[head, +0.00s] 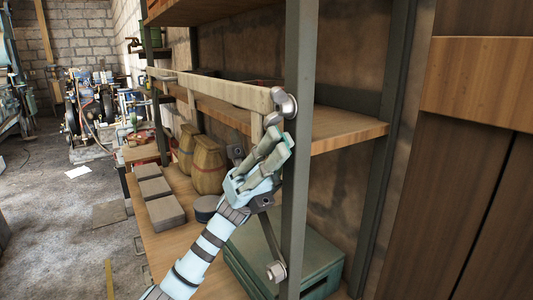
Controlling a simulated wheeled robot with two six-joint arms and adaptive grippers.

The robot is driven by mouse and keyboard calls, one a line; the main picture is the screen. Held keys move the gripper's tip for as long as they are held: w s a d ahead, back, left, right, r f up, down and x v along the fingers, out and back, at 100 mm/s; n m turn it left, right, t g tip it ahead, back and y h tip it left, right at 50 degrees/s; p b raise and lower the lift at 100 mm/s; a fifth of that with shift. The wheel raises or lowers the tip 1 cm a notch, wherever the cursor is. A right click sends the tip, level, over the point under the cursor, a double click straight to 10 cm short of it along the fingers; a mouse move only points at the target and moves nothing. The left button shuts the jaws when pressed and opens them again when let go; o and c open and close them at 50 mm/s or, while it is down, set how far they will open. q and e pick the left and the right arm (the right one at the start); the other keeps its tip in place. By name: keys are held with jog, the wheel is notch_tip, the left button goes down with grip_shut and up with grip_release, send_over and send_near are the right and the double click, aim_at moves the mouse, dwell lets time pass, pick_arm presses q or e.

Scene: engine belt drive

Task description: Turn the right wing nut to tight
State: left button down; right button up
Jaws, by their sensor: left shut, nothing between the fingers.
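A grey metal wing nut (286,102) sits at the near right end of a pale bar (215,88), in front of the shelf's green upright post (299,60). Its lobes look rounded, and I cannot tell how tight it is. My left gripper (280,143) is just below the wing nut, with its fingers shut and pointing up toward it. The fingers look empty. I cannot tell whether the fingertips touch the nut's lower edge. My right gripper is not in view.
A second metal fastener (276,271) sits low on the post, above a green box (320,278). Tan sacks (209,165) and grey blocks (165,213) stand on the lower shelf. A brown wooden door (465,200) fills the right side. Grey floor (60,240) lies open at left.

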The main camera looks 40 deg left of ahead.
pick_arm(q)
jog(key=shift+s+d+r, duration=0.2)
jog(key=shift+s+r, duration=0.1)
